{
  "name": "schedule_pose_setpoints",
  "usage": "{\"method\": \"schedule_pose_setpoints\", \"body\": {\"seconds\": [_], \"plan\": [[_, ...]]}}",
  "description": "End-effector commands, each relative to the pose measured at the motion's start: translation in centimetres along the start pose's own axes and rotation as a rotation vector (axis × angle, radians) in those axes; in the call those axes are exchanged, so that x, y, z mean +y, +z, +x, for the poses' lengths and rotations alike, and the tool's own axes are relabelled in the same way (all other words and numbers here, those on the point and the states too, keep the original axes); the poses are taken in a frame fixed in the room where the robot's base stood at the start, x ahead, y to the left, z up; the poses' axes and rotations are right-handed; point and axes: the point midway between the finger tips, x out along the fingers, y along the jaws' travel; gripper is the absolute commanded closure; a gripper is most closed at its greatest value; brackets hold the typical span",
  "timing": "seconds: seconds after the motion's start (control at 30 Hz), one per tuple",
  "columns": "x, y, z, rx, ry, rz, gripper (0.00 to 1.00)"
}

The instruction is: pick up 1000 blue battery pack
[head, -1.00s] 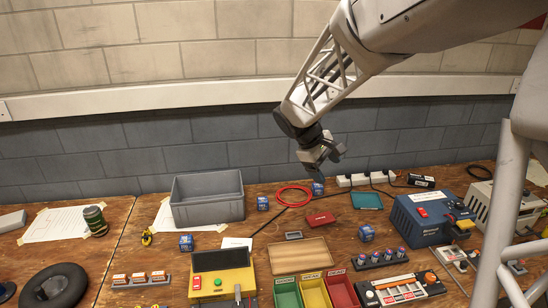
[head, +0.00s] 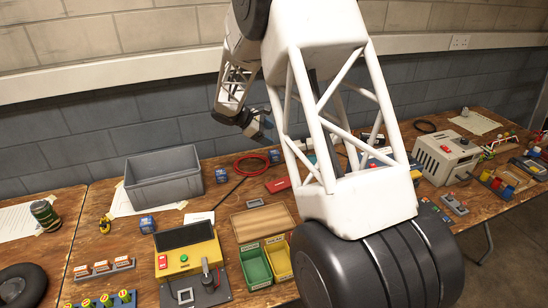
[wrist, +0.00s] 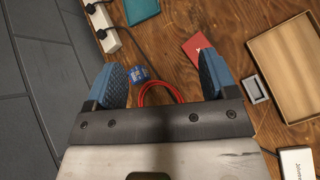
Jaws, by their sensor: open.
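Several small blue battery packs with pale labels are on the wooden bench. In the head view one pack (head: 221,175) sits right of the grey bin, another pack (head: 147,224) is in front of it, and a third (head: 273,156) is just below my gripper (head: 259,127). The numbers on the labels are too small to read. In the wrist view my gripper (wrist: 162,76) is open and empty, pointing down at the bench. A blue pack (wrist: 139,73) shows below, beside the inner edge of the left finger. My arm hides part of the bench's right side.
A red cable ring (head: 251,165) lies near the third pack, with a red case (head: 277,184) nearby. The grey bin (head: 165,190) stands at back left. A wooden tray (head: 262,222), yellow device (head: 203,250) and green bin (head: 254,265) fill the front. A white power strip (wrist: 104,28) lies near the wall.

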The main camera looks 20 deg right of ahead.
Motion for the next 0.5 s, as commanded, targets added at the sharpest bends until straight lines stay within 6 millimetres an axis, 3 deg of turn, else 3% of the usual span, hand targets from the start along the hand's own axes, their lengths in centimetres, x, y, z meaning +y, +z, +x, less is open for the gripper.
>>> {"method": "schedule_pose_setpoints", "body": {"seconds": [0.5], "plan": [[5.8, -10.6, 6.4, -0.163, 0.087, -0.239, 0.21]]}}
